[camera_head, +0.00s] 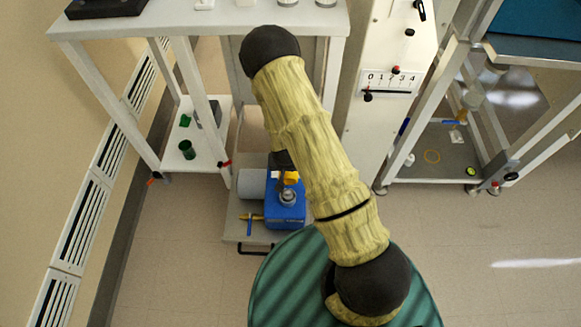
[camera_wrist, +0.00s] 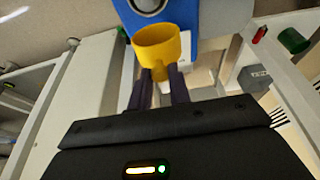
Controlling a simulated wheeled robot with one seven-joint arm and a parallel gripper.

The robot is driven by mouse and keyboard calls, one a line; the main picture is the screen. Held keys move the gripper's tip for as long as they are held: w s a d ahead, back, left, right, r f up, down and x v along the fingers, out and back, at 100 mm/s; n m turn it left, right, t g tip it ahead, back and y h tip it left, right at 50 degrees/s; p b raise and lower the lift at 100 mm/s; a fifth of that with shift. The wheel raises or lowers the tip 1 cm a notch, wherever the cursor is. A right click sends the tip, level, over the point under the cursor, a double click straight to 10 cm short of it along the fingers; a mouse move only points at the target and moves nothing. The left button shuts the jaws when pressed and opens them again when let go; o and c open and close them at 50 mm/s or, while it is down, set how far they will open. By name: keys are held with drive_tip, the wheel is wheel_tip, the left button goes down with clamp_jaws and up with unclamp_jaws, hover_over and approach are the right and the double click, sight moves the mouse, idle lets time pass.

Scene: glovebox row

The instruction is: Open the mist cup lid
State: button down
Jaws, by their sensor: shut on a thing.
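The yellow cup-shaped piece, which looks like the mist cup lid (camera_wrist: 157,44), shows its hollow open side in the wrist view. My gripper (camera_wrist: 161,86) is shut on its short yellow tab, one dark finger on each side. The lid also shows in the head view (camera_head: 291,177), just behind a round metal opening (camera_head: 287,197) on top of a blue box (camera_head: 285,217). That opening is partly visible at the top edge of the wrist view. I cannot tell whether the lid is still joined to the box. My gripper is mostly hidden behind my arm in the head view.
A grey cylinder (camera_head: 251,184) and a yellow fitting with a blue handle (camera_head: 250,218) sit left of the blue box on a low pull-out shelf (camera_head: 236,232). White frame legs stand left, and a white numbered panel (camera_head: 388,80) stands right.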

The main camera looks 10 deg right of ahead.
drive_tip(key=shift+w+a, duration=0.1)
drive_tip(key=shift+w, duration=0.2)
drive_tip(key=c, duration=1.4)
unclamp_jaws()
drive_tip(key=shift+c, duration=0.2)
drive_tip(key=shift+o, duration=0.7)
drive_tip(key=shift+w+d, duration=0.15)
drive_tip(key=shift+d, duration=0.05)
drive_tip(key=shift+r, duration=0.65)
drive_tip(key=p+v, duration=0.4)
drive_tip(key=v, duration=1.2)
drive_tip(key=shift+s, duration=0.4)
drive_tip(key=shift+d+r, duration=0.1)
